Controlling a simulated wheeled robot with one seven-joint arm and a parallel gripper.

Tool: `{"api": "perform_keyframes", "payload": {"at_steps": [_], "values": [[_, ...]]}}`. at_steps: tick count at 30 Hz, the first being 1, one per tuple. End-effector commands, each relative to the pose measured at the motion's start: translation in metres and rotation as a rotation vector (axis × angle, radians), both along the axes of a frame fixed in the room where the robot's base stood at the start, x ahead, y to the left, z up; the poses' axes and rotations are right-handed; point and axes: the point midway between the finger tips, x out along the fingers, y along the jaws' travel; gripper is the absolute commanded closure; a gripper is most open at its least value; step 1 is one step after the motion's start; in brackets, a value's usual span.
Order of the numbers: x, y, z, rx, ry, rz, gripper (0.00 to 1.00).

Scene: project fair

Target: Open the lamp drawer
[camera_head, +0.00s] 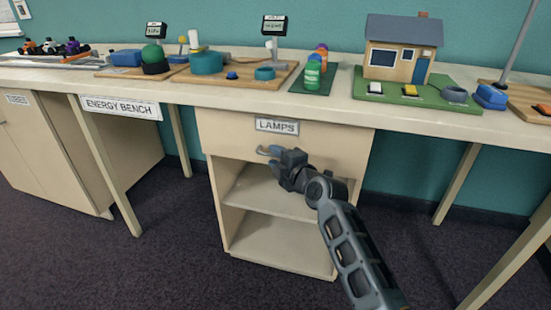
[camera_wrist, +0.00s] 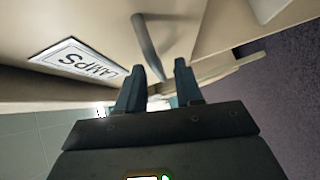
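The lamp drawer (camera_head: 227,139) is a cream front under the bench top and looks shut. Its LAMPS label (camera_head: 277,125) is near the top edge; the label also shows in the wrist view (camera_wrist: 78,62). A grey bar handle (camera_wrist: 147,40) sticks out of the front. In the head view, the handle (camera_head: 262,150) is partly hidden by my gripper. My gripper (camera_head: 273,157) is at the drawer front, below the label. In the wrist view, my gripper (camera_wrist: 160,68) has its fingers apart, with one end of the handle appearing between the fingertips. Contact cannot be told.
Open shelves (camera_head: 270,195) lie below the drawer. A bench leg (camera_head: 455,185) stands at right. The dark carpet (camera_head: 180,255) in front is clear.

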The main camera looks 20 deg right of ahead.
Motion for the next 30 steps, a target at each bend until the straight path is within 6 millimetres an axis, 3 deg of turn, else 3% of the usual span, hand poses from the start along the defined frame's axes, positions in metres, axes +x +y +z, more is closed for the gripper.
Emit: {"api": "perform_keyframes", "payload": {"at_steps": [11, 22, 30], "values": [[0.0059, 0.0011, -0.0010, 0.000, 0.000, 0.000, 0.64], [0.0057, 0.0011, -0.0013, 0.000, 0.000, 0.000, 1.00], [0.0056, 0.0011, -0.0015, 0.000, 0.001, 0.000, 1.00]]}}
